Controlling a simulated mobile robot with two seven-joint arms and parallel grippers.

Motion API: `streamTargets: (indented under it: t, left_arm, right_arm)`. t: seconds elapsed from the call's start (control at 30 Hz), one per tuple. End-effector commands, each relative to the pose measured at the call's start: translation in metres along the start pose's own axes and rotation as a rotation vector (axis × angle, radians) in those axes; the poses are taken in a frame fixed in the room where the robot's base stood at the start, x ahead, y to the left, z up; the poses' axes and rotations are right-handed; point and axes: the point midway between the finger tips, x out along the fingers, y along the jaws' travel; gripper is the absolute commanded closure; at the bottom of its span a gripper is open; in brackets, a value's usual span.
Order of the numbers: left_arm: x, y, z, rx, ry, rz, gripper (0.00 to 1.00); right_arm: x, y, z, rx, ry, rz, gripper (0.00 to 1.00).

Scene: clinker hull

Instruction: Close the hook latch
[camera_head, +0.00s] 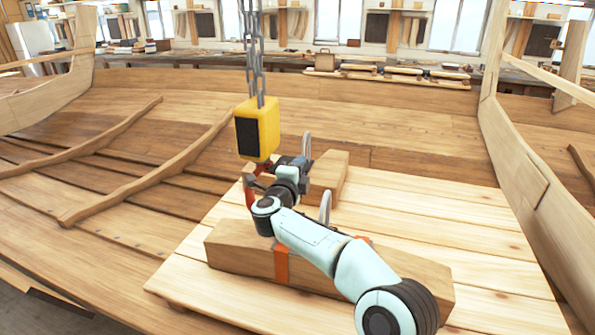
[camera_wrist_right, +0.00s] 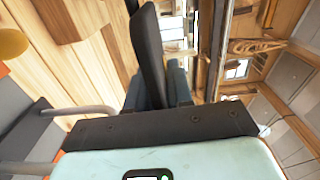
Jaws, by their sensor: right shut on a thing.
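A yellow hook block (camera_head: 258,130) with a dark side panel hangs from a chain above the timbers. A red hook (camera_head: 251,187) shows below it, partly covered by my right gripper. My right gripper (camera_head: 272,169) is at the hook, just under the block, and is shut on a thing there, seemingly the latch. The latch itself is hidden, so its position cannot be told. In the right wrist view a dark finger (camera_wrist_right: 148,58) stands upright; what lies between the fingers does not show clearly. My left gripper is not in view.
Two timbers lie on a plank platform (camera_head: 480,255): the near timber (camera_head: 225,249) has orange straps, the far timber (camera_head: 330,172) is behind my arm. Grey metal loops (camera_head: 325,208) rise beside my wrist. A chain (camera_head: 254,60) runs up from the block. Hull ribs (camera_head: 150,180) lie left.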

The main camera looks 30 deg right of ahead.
Motion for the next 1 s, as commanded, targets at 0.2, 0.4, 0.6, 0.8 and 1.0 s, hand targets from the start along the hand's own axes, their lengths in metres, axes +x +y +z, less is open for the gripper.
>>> streamTargets:
  t: [0.2, 0.4, 0.6, 0.8, 1.0]
  left_arm:
    - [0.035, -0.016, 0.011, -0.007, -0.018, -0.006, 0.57]
    - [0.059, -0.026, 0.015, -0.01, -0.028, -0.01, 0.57]
    - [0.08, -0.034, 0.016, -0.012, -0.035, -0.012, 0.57]
    - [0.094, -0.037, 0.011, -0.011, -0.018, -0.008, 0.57]
    - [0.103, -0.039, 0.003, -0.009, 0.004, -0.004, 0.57]
  right_arm:
    - [-0.002, 0.019, -0.001, 0.214, 0.0, -0.006, 1.0]
    - [-0.001, 0.034, 0.003, 0.404, 0.0, -0.008, 1.0]
    - [-0.001, 0.049, 0.009, 0.595, 0.0, -0.007, 1.0]
    - [-0.001, 0.061, 0.018, 0.784, 0.001, -0.008, 1.0]
    - [0.0, 0.071, 0.028, 0.967, 0.002, -0.009, 1.0]
